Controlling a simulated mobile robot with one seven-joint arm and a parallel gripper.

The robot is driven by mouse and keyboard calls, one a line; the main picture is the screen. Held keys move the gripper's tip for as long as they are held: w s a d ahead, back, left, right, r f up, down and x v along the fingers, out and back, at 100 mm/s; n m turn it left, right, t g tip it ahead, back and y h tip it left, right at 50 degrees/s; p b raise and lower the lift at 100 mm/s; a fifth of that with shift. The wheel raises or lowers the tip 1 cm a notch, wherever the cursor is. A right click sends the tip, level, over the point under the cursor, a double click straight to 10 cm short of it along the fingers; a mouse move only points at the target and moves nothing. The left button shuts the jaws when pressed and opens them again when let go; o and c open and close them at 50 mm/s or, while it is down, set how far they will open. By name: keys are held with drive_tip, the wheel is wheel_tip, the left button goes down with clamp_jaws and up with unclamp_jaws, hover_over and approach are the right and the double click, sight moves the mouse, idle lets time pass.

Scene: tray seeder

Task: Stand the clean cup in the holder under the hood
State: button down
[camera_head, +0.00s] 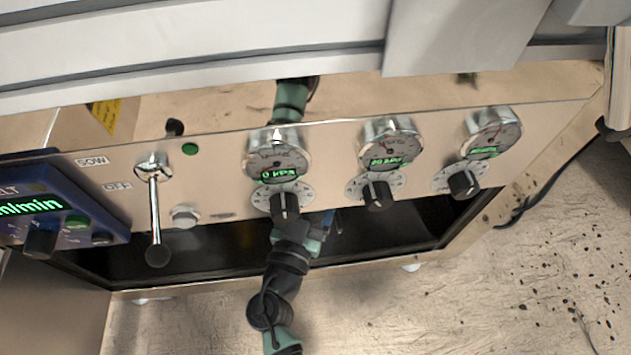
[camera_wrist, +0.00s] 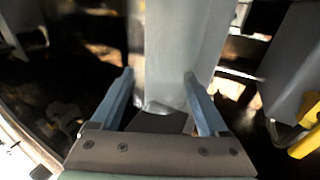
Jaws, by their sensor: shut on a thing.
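In the wrist view my gripper (camera_wrist: 160,78) has its two blue fingers on either side of a pale grey, smooth thing with a rounded lower edge, which looks like the cup (camera_wrist: 165,104). My gripper is shut on it. The edges of this thing blend with the grey surface behind it, so its full outline and tilt are unclear. In the head view my arm reaches under the control panel (camera_head: 335,165) into the dark opening, and the panel hides the gripper and cup. The holder cannot be made out in either view.
The panel carries a lever (camera_head: 154,210), several dials and knobs, and a blue control box (camera_head: 60,215) at left. The opening's lower metal edge (camera_head: 370,258) runs below my arm. A grey part (camera_wrist: 295,70) and a yellow piece (camera_wrist: 305,140) stand right of the gripper.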

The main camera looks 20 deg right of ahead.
drive_tip(key=f, duration=0.2)
drive_tip(key=y, duration=0.1)
drive_tip(key=shift+w+d+f, duration=0.2)
drive_tip(key=shift+w+f, duration=0.05)
drive_tip(key=shift+f, duration=0.15)
unclamp_jaws()
drive_tip(key=s+a+r+h+p, duration=0.1)
drive_tip(key=s+a+p, duration=0.3)
drive_tip(key=s+a, duration=0.5)
drive_tip(key=shift+s+r, duration=0.4)
drive_tip(key=shift+s, duration=0.25)
